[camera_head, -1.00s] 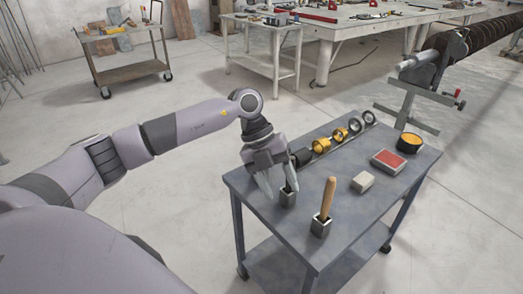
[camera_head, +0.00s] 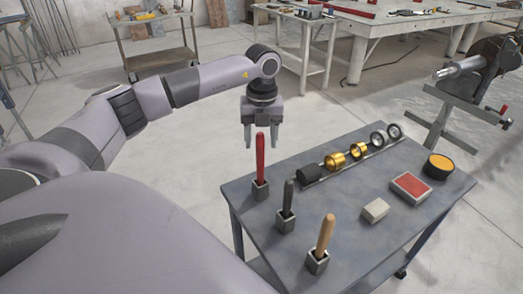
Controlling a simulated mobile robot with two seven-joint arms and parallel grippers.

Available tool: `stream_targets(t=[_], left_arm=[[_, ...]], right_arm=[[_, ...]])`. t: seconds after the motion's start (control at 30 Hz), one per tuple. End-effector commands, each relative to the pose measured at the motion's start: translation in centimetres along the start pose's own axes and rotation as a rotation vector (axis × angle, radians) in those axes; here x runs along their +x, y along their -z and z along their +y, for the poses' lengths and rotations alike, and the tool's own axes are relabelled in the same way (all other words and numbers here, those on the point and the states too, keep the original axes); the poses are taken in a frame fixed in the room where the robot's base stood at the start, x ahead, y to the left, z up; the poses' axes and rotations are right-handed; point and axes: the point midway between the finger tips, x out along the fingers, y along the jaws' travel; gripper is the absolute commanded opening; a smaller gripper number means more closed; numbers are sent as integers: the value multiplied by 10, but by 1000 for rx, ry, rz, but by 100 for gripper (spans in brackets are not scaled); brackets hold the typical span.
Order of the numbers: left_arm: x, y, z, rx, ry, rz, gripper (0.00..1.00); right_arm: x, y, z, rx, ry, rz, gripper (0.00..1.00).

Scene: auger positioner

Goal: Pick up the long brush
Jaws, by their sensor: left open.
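Three handles stand upright in small grey holders along the table's left side. They are a red handle (camera_head: 260,160), a dark grey handle (camera_head: 288,196) and a light wooden handle (camera_head: 325,236). The red one looks longest; the brush ends are hidden in the holders, so I cannot tell for certain which is the long brush. My left gripper (camera_head: 261,143) points down with its fingers apart, at the top of the red handle. The handle's tip shows between the fingers in the picture; I cannot tell whether it is truly between them or in front. My right gripper is out of view.
The grey table (camera_head: 345,225) also holds a rail with black, gold and silver rings (camera_head: 335,161), a pale block (camera_head: 375,210), a red-topped box (camera_head: 410,187) and a round yellow-topped tin (camera_head: 438,166). A metal stand (camera_head: 452,112) with a shaft is behind right.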

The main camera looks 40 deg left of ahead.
Motion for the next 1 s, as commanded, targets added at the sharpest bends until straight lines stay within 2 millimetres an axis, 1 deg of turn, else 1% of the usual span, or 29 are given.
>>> stream_targets(t=[0.1, 0.2, 0.3, 0.47, 0.5, 0.57, 0.6, 0.67, 1.0], left_arm=[[19, -3, 3, 1, -5, 2, 55], [30, -3, 3, 1, -3, 1, 55], [34, -3, 2, 1, -1, 0, 55], [34, -3, 2, 1, 0, 0, 55], [34, -3, 2, 1, 0, 0, 51], [34, -3, 2, 1, 0, 0, 32], [34, -3, 2, 2, 0, 0, 19], [34, -3, 2, 2, 0, 0, 0], [32, -3, 2, 2, 1, 0, 0]], right_arm=[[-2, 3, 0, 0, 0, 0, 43], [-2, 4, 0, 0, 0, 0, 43], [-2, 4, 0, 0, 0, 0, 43], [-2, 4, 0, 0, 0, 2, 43], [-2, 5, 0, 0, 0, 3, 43], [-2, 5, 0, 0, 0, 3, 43], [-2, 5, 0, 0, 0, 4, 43], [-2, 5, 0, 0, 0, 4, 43], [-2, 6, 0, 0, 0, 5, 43]])
